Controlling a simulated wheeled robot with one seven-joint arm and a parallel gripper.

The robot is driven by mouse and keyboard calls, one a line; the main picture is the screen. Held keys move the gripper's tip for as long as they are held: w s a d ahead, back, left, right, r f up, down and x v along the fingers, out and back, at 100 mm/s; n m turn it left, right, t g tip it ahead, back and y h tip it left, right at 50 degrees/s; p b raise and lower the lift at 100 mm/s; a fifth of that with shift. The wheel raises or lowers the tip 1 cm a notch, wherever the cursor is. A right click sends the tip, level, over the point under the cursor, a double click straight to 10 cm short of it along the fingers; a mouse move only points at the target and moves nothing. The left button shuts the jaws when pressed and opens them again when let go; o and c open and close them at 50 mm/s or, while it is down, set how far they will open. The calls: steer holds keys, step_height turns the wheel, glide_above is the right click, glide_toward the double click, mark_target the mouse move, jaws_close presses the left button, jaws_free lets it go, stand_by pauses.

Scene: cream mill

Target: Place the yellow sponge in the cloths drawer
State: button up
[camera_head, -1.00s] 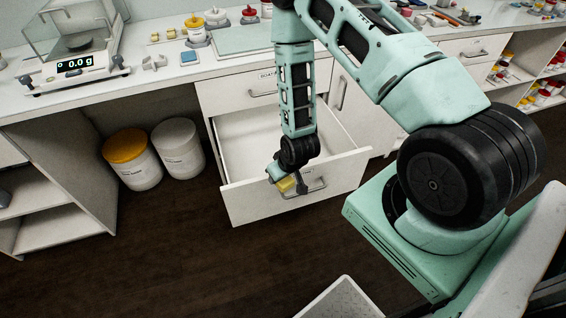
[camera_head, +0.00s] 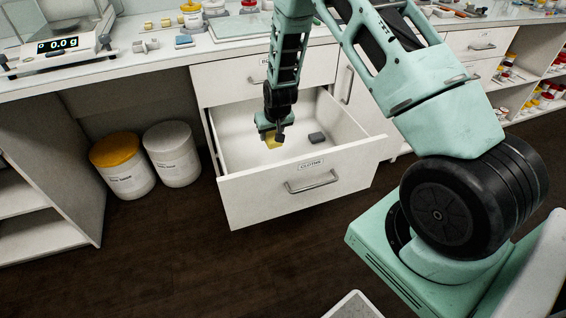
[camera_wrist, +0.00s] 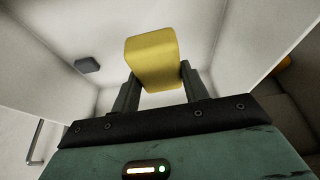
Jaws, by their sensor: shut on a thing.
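The yellow sponge (camera_head: 271,139) is held between the fingers of my gripper (camera_head: 272,132), over the inside of the open cloths drawer (camera_head: 306,191). It also shows in the wrist view as a yellow block (camera_wrist: 152,58) between both fingertips (camera_wrist: 158,88). The drawer is pulled out, with a "CLOTHS" label and a bar handle on its front. The sponge appears to be inside the drawer's outline; I cannot tell whether it touches the floor of the drawer.
A small dark grey block (camera_head: 316,138) lies in the drawer, right of my gripper; it also shows in the wrist view (camera_wrist: 87,64). A closed drawer (camera_head: 235,84) is above. Two lidded tubs, one yellow-topped (camera_head: 123,166) and one white (camera_head: 173,154), stand left on the floor.

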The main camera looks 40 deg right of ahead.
mark_target(273, 133)
steer(key=shift+w+d+f+m, duration=0.3)
steer(key=shift+w+d+f, duration=0.6)
steer(key=shift+w+f, duration=0.25)
steer(key=shift+d+f, duration=0.15)
steer(key=shift+f, duration=4.95)
steer(key=shift+b, duration=0.35)
steer(key=shift+f+b, duration=0.3)
steer(key=shift+f, duration=0.15)
steer(key=shift+f, duration=0.15)
steer(key=o, duration=1)
